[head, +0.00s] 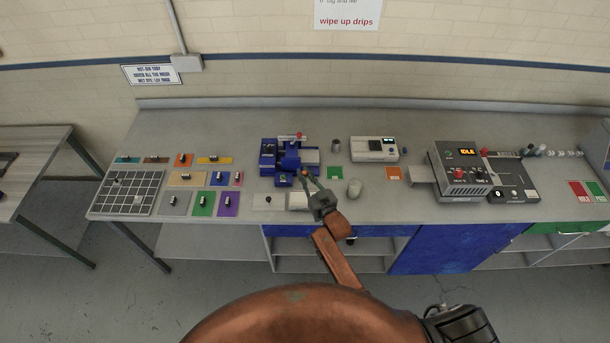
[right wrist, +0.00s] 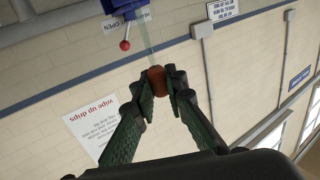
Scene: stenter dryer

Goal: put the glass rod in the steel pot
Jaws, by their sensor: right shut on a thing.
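My right gripper (head: 311,178) reaches over the front of the bench. In the right wrist view its fingertips (right wrist: 163,82) are closed on the brown end of the glass rod (right wrist: 157,78). A pale, see-through shaft seems to run on from that end, up the picture; its far end is unclear. In the head view the rod is too small to make out fully. A small dark grey metal cylinder, which looks like the steel pot (head: 336,145), stands upright on the bench behind and right of the gripper, apart from it. My left gripper is not in view.
A blue machine (head: 287,156) with a red-knobbed lever stands just behind the gripper. A white meter box (head: 374,149) is right of the pot. Coloured cards and a grid tray (head: 128,208) lie at left.

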